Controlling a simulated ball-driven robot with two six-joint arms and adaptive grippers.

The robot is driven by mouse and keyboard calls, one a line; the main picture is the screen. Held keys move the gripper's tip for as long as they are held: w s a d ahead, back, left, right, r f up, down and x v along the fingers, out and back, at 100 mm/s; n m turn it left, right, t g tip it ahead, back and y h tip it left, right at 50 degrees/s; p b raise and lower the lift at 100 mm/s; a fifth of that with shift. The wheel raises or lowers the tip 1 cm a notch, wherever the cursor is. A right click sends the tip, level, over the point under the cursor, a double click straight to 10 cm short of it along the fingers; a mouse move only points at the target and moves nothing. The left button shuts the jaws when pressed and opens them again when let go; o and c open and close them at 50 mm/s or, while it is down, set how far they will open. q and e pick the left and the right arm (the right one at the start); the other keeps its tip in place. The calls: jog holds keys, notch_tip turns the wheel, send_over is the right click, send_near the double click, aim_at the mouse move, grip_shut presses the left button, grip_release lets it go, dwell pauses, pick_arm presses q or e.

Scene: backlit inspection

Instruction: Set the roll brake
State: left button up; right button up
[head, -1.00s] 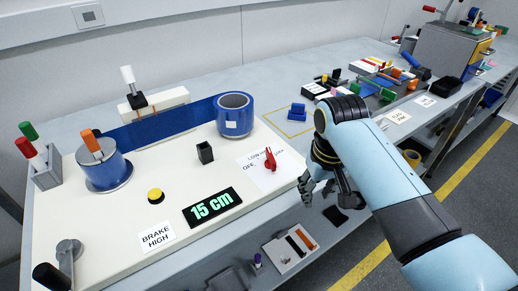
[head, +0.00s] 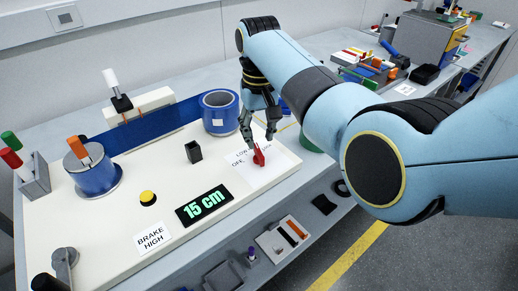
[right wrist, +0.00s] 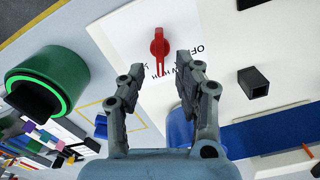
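The red brake knob (head: 259,156) stands on a white label card (head: 282,170) at the right of the cream panel. The card carries the words OFF and LOW; other wording is hidden. A sign (head: 154,239) reads BRAKE HIGH. My right gripper (head: 259,138) is open just above the knob, with a finger to each side. In the right wrist view, the knob (right wrist: 159,47) shows between and just beyond the open fingertips (right wrist: 161,66), with gaps on both sides. Whether the tips reach down to its height I cannot tell. My left gripper is not in view.
Panel items include a blue roll (head: 220,112), a second blue roll (head: 96,175), a black square post (head: 193,151), a yellow button (head: 148,198) and a 15 cm display (head: 204,205). A green-ringed cylinder (right wrist: 48,84) stands off the panel.

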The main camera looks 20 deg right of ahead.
aim_at(259, 151)
notch_tip(259, 151, down, 6)
jog(key=shift+r+b, duration=0.2)
jog(key=shift+b, duration=0.1)
grip_shut()
